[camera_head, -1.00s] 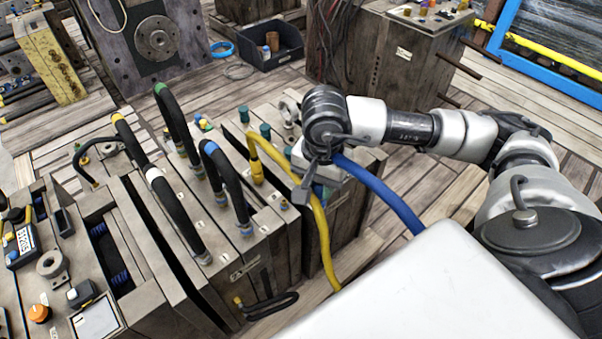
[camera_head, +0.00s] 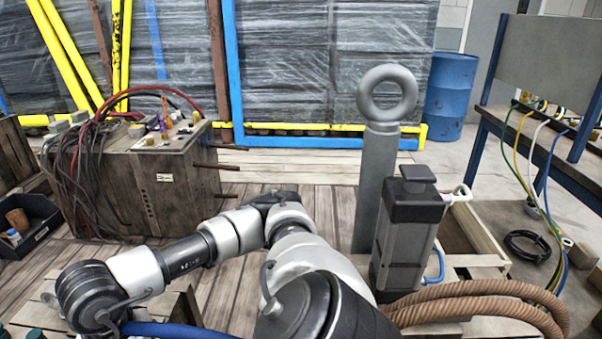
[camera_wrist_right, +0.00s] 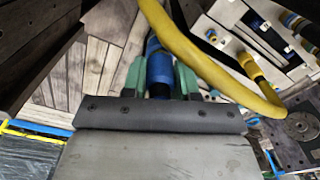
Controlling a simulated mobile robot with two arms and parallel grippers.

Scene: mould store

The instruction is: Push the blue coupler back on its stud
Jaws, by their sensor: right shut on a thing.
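In the right wrist view, the green-padded fingers of my right gripper (camera_wrist_right: 160,82) are shut on the blue coupler (camera_wrist_right: 160,66), one finger on each side. The coupler's far end runs up into dark shadow behind the yellow hose, and I cannot see the stud or tell whether the coupler touches it. In the head view, my right arm reaches to the lower left and its wrist is at the frame's edge. The blue hose (camera_head: 180,330) shows below that wrist; the gripper and coupler are out of that view. My left gripper is in neither view.
In the wrist view, a yellow hose (camera_wrist_right: 195,60) arches close beside the coupler, ending at a yellow fitting on the mould block (camera_wrist_right: 285,60). In the head view, a wooden-sided unit (camera_head: 150,185), a grey eyebolt (camera_head: 378,180), a black-capped grey box (camera_head: 405,240) and brown ribbed hoses (camera_head: 485,305) stand around.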

